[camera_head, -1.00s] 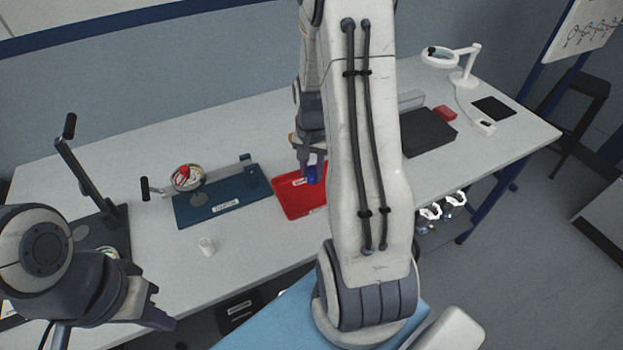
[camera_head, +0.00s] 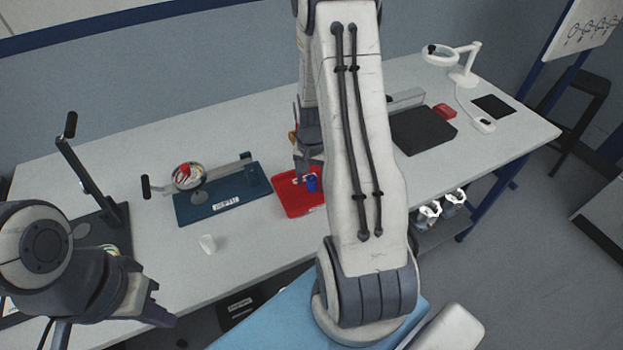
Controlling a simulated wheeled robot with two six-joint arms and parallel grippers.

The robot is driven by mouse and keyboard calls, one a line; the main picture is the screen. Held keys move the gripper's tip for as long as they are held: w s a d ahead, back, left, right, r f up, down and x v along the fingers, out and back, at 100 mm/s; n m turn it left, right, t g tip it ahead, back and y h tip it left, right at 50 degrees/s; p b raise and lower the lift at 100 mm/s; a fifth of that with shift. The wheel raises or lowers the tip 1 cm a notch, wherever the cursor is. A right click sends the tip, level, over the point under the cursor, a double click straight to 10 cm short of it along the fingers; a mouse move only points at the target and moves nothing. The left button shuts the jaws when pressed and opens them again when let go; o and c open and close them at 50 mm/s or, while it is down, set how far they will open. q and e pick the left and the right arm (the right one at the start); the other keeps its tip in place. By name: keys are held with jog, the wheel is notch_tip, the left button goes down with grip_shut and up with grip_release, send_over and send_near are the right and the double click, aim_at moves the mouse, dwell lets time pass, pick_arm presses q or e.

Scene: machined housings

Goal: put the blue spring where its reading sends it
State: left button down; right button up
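The blue spring (camera_head: 312,183) shows as a small blue cylinder at the red tray (camera_head: 291,203), right under my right gripper (camera_head: 309,168). I cannot tell whether the spring rests on the tray or is still between the fingers. My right arm hides the tray's right side.
A black lever press (camera_head: 95,190) stands at the left. A dark tray (camera_head: 423,131), a red item (camera_head: 445,110) and a magnifier lamp (camera_head: 463,72) are at the right. The table's middle left is clear.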

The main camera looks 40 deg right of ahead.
jog(key=shift+r, duration=0.1)
jog(key=shift+r, duration=0.3)
notch_tip(320, 180, up, 12)
jog(key=s+a+r+n, duration=0.15)
jog(key=a+n, duration=0.25)
jog(key=a, duration=0.5)
jog(key=a+r+n, duration=0.2)
jog(key=a+n, duration=0.1)
jog(key=a, duration=0.6)
jog(key=s+a+r+n+y, duration=0.1)
jog(key=s+a+n, duration=1)
jog(key=s+a, duration=0.2)
jog(key=s, duration=0.2)
jog(key=shift+s+r+n+b, duration=0.15)
jog(key=shift+s+n+b, duration=0.2)
jog(key=shift+s+n, duration=0.05)
jog(key=shift+a, duration=0.25)
